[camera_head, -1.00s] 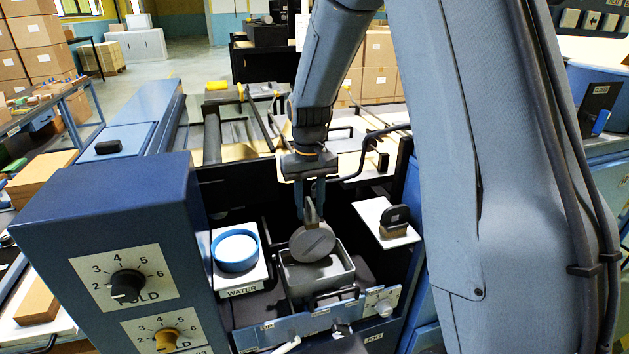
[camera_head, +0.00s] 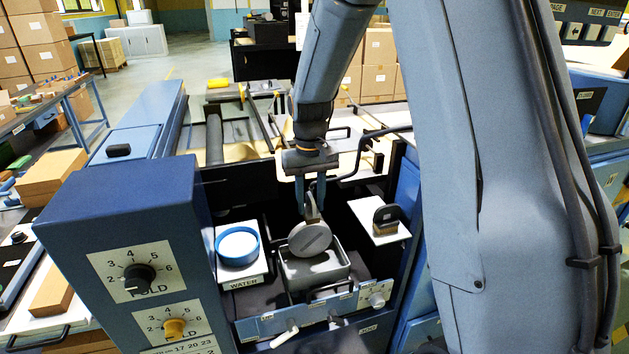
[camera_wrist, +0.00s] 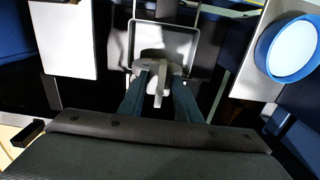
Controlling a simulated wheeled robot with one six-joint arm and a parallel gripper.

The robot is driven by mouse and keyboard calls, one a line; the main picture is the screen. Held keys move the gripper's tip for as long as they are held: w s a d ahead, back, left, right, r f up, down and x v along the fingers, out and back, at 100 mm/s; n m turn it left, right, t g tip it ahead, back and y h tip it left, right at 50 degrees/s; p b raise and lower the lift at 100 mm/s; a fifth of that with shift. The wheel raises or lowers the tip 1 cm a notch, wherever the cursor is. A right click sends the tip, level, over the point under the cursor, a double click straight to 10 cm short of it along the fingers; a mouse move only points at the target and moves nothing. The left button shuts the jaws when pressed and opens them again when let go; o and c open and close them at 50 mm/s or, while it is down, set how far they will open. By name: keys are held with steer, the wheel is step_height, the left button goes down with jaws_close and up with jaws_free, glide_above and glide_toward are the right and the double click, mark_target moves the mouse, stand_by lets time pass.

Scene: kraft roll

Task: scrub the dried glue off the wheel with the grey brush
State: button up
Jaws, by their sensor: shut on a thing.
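The grey wheel (camera_head: 311,239) stands tilted over the grey tub (camera_head: 335,281), its round face toward the head camera. My gripper (camera_head: 314,196) is above and behind it, shut on a thin upright grey piece that looks like the handle of the grey brush (camera_head: 312,211). In the wrist view, this handle (camera_wrist: 159,95) lies between my fingertips (camera_wrist: 160,84), at the tub's near side. The brush's lower end is hidden behind the wheel, so I cannot tell whether they touch. Dried glue is too small to make out.
A black-handled brush (camera_head: 386,214) with tan bristles stands on a white shelf (camera_head: 365,210) at right. A blue-rimmed bowl (camera_head: 238,260) sits left on a stand marked WATER. A blue cabinet with dials (camera_head: 120,230) and dark walls (camera_head: 240,182) close in the space.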

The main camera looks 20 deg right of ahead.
step_height(320, 180, up, 3)
steer(key=shift+f+p, duration=0.1)
steer(key=shift+p, duration=0.65)
steer(key=shift+w+r, duration=0.1)
steer(key=shift+r, duration=1)
